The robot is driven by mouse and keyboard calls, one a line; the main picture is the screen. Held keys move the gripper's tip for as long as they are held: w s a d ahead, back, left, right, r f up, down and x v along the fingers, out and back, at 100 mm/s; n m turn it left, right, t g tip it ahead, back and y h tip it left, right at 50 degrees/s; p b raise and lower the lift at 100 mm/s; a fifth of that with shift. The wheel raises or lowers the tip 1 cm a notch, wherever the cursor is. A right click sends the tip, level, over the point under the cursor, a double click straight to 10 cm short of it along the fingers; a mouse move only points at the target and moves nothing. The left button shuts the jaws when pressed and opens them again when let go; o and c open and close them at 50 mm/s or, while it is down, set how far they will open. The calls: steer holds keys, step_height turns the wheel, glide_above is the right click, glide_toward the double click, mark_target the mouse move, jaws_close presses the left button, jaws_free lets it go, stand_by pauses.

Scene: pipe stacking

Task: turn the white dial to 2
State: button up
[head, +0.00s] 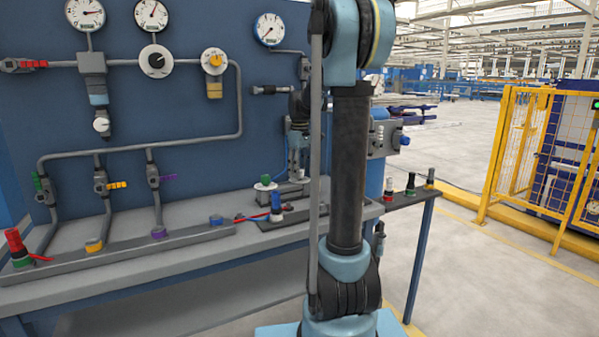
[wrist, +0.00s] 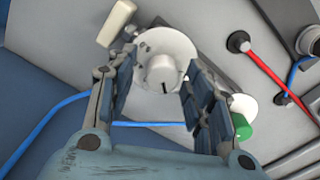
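The white dial (wrist: 149,43) is a round white plate with a raised white knob (wrist: 163,70), near the top middle of the wrist view. A short black mark on the knob faces the bottom of the picture. I cannot read any numbers. My gripper (wrist: 160,64) is open, one finger to the left of the knob and one to the right, both apart from it. The fingers hide parts of the plate's edge. In the head view my gripper (head: 294,165) hangs over the bench, partly behind my arm; I cannot make out the dial there.
A green-capped white part (wrist: 243,128) sits close to the right finger. A red cable (wrist: 262,67) and a blue cable (wrist: 50,112) run nearby. A pale block (wrist: 117,22) lies left of the dial. The bench (head: 130,262) carries several coloured fittings; pipes and gauges cover the blue panel (head: 195,22).

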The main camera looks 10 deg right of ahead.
step_height(320, 180, up, 12)
stand_by(0.7)
steer(key=s+f+m, duration=0.1)
steer(key=s+f, duration=0.2)
steer(key=s, duration=0.3)
steer(key=s+f+m+t, duration=0.1)
steer(key=s+f+m, duration=0.15)
steer(key=s, duration=0.35)
steer(key=s+f+m, duration=0.1)
steer(key=s+f, duration=0.2)
steer(key=s, duration=0.3)
steer(key=s+f+m+t, duration=0.1)
steer(key=s+f+m, duration=0.3)
steer(key=s+f, duration=1.3)
steer(key=shift+f, duration=0.7)
steer(key=shift+w+f, duration=0.2)
steer(key=shift+w, duration=0.25)
